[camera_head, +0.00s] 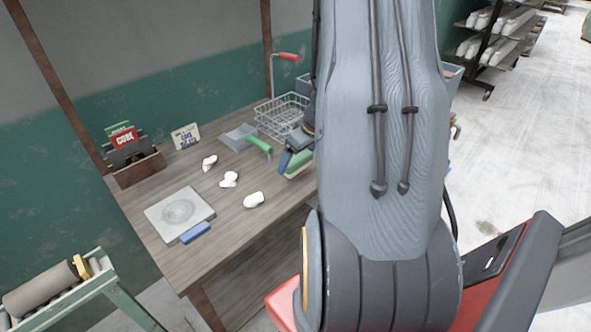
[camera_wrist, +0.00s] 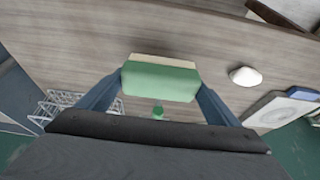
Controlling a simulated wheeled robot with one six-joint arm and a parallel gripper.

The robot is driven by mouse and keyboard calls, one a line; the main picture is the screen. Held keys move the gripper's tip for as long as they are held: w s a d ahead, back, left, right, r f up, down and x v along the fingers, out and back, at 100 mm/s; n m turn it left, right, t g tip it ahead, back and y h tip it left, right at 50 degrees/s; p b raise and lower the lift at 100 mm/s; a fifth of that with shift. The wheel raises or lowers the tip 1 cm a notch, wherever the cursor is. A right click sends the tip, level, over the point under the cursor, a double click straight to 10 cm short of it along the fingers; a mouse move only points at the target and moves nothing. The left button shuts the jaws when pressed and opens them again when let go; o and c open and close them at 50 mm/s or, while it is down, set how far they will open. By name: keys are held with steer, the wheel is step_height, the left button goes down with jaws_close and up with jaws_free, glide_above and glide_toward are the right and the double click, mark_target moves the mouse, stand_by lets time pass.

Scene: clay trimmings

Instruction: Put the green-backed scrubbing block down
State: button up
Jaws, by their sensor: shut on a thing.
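The green-backed scrubbing block (camera_wrist: 160,80) is between the two fingers of my gripper (camera_wrist: 160,88) in the wrist view. Its green side faces the camera and a pale tan layer shows along its far edge. The fingers are shut on its two ends. In the head view the block (camera_head: 298,166) shows at the right part of the wooden table (camera_head: 230,212), partly hidden by my gripper (camera_head: 290,160) and arm. It is at or just above the table top; I cannot tell whether it touches.
White clay lumps (camera_head: 254,200) lie mid-table. A grey slab (camera_head: 180,213) and a blue block (camera_head: 195,232) are front left. A green-handled scraper (camera_head: 258,144) and a wire basket (camera_head: 282,116) stand behind my gripper. A wooden box (camera_head: 135,165) is back left. Bare wood shows between them.

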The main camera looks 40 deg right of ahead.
mark_target(297, 167)
steer(key=shift+f+b, duration=0.8)
steer(key=shift+f, duration=0.8)
steer(key=shift+f, duration=0.15)
steer(key=o, duration=1)
steer(key=p+v, duration=0.6)
steer(key=v, duration=0.6)
steer(key=shift+r, duration=0.25)
